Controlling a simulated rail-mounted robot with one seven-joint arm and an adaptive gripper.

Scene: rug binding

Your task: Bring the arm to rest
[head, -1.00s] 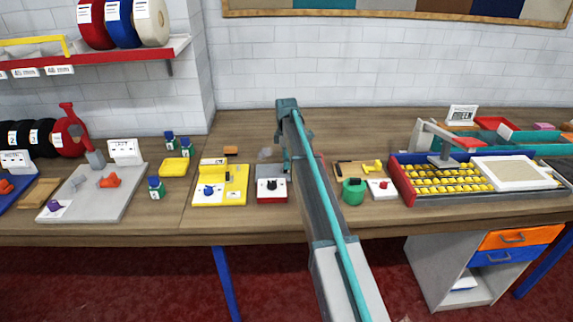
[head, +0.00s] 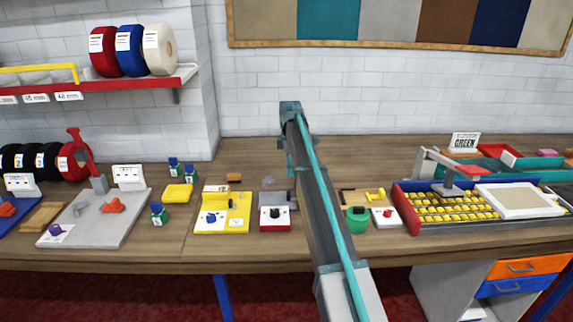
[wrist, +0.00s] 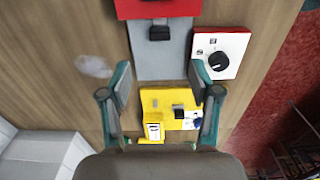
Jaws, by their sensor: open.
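My gripper (wrist: 160,82) is open and empty in the wrist view, its two teal fingers spread wide above the bench. A yellow device (wrist: 168,104) lies below, between and beyond the fingers in the picture. It also shows in the head view (head: 236,214). In the head view my arm reaches forward over the bench and its raised end stands near the wall. The fingers cannot be made out clearly there.
A red box with a white panel and knob (head: 274,222) stands beside the yellow device. A green round pot (head: 357,222) is right of my arm. A blue-and-red tray of yellow pieces (head: 404,212) stands further right. Bare wooden bench (head: 350,150) lies behind.

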